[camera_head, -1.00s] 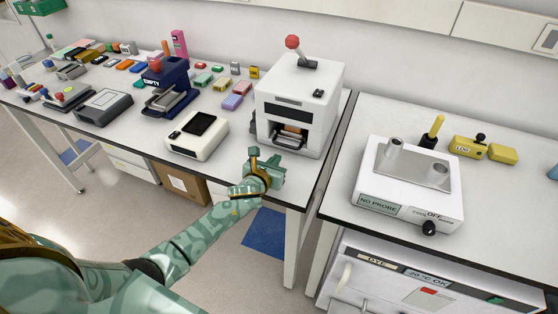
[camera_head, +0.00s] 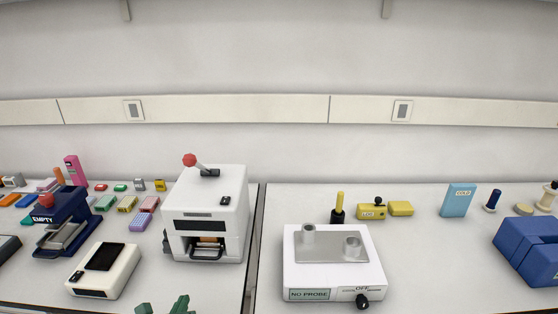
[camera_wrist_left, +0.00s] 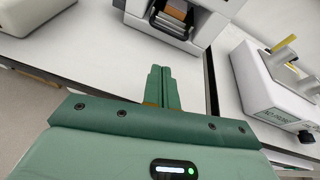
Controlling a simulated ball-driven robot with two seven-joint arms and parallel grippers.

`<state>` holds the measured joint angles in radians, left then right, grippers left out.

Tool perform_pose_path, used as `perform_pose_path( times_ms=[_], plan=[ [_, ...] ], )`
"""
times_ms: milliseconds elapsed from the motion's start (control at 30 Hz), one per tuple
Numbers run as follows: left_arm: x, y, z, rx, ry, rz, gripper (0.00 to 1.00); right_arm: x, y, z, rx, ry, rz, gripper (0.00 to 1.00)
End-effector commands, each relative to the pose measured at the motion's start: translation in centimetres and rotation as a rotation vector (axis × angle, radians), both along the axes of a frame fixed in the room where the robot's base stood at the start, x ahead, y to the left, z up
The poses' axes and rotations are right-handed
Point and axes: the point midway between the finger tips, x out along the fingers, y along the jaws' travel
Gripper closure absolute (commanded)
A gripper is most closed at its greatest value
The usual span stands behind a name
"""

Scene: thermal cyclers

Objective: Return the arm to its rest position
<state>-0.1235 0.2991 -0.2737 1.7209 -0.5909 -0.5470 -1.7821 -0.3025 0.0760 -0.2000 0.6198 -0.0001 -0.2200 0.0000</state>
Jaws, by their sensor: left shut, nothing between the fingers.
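My left gripper (camera_head: 165,307) just shows at the bottom edge of the head view, as green fingertips in front of the bench. In the left wrist view my left gripper (camera_wrist_left: 161,88) has its green fingers together with nothing between them. It points toward the white machine with a red-knobbed lever (camera_head: 207,215), apart from it. The same white machine (camera_wrist_left: 190,25) stands ahead at the top of the wrist view. The rest of my left arm is out of the head view. My right gripper is in neither view.
A white block heater labelled NO PROBE (camera_head: 332,262) stands right of the bench gap. A small white device with a dark screen (camera_head: 104,270) and a navy press labelled EMPTY (camera_head: 66,222) stand left. A blue box (camera_head: 530,248) is at far right.

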Motion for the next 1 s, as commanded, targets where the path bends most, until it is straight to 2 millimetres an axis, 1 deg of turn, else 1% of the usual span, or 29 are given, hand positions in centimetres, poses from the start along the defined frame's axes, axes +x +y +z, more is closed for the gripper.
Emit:
perform_pose_path(
  times_ms=[67,100,167,200,300,400,500,800,900,967,1000],
  plan=[
    [-2.1,0.2,0.5,-0.211,0.012,0.137,1.00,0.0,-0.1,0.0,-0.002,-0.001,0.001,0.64],
    [-3.4,0.5,0.9,-0.350,0.017,0.233,1.00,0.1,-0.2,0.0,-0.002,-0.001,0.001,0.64],
    [-5.6,0.9,1.4,-0.563,0.020,0.389,1.00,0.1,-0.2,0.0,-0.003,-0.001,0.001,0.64],
    [-7.0,1.2,1.7,-0.691,0.018,0.487,1.00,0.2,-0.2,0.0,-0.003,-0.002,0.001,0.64],
    [-10.1,1.8,2.4,-0.942,0.003,0.693,1.00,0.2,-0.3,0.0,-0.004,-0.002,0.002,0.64],
    [-12.6,2.2,3.1,-1.127,-0.019,0.860,1.00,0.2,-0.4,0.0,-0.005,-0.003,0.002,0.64],
    [-14.8,2.5,3.7,-1.276,-0.050,1.004,1.00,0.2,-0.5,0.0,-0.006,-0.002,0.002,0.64],
    [-20.7,3.1,5.5,-1.605,-0.165,1.377,1.00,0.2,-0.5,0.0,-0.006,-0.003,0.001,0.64],
    [-20.0,2.4,1.5,-1.599,-0.111,1.395,1.00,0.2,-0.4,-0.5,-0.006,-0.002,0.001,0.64],
    [-19.8,2.0,-0.6,-1.601,-0.084,1.408,1.00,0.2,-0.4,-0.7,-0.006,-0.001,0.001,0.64],
    [-19.8,1.8,-2.1,-1.604,-0.065,1.419,1.00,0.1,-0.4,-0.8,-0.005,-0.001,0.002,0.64]
  ],
)
